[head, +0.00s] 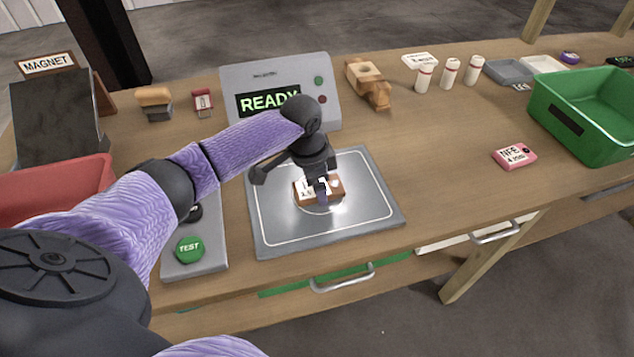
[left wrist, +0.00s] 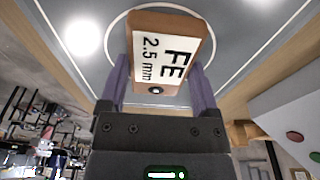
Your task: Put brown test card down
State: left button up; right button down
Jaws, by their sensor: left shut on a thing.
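The brown test card (head: 308,190) is over the circle on the grey metal plate (head: 270,236) in the head view. Its label reads "FE 2.5 mm" in the left wrist view (left wrist: 160,52). My left gripper (head: 321,188) is shut on the card, with a purple finger on each side of it. Whether the card touches the plate or hangs just above it I cannot tell. My gripper hides part of the card in the head view. My right gripper is not in view.
A display unit (head: 282,88) reading "READY" stands behind the plate. A panel with a green TEST button (head: 189,250) is left of it. A red bin (head: 60,195) is at the left, a green bin (head: 600,112) at the right. A pink card (head: 515,156) lies near the green bin.

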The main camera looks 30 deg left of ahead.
aim_at(308, 189)
pick_arm(q)
jog(key=o, duration=1.1)
jog(key=shift+f, duration=0.1)
jog(key=r+p, duration=0.1)
jog(key=r, duration=0.3)
jog(key=s+r+p, duration=0.1)
jog(key=r+p, duration=0.1)
jog(key=r, duration=0.2)
jog(key=a+r+p, duration=0.1)
jog(key=r, duration=0.3)
jog(key=shift+s+p, duration=0.2)
jog(key=shift+p, duration=0.1)
